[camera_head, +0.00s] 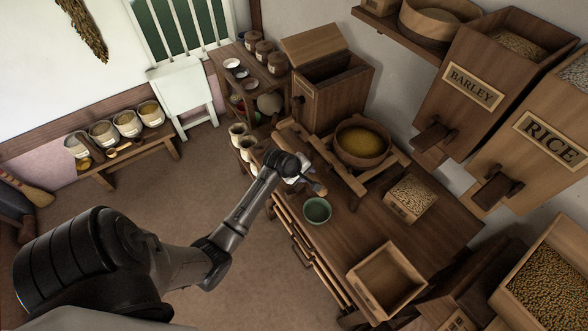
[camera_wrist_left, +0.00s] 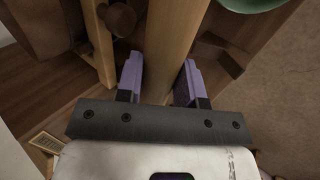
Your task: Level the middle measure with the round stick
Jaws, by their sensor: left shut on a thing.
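My left gripper (camera_head: 303,181) is above the near left part of the worktable (camera_head: 350,225), beside the green bowl. In the left wrist view, its purple fingers (camera_wrist_left: 158,85) are on either side of a light wooden bar, which looks like the round stick (camera_wrist_left: 175,40). The stick is not clear in the head view. A small square wooden measure (camera_head: 405,212) with a label stands on the worktable, full of pale grain. A wider wooden box (camera_head: 387,278) in front of it looks empty. Which measure is the middle one cannot be told. My right gripper is out of view.
The green bowl (camera_head: 317,210) is close to the left gripper. A round sieve (camera_head: 362,142) of yellow grain sits on a wooden frame behind. BARLEY (camera_head: 474,85) and RICE (camera_head: 550,140) bins hang at the right. Bare tabletop lies between bowl and boxes.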

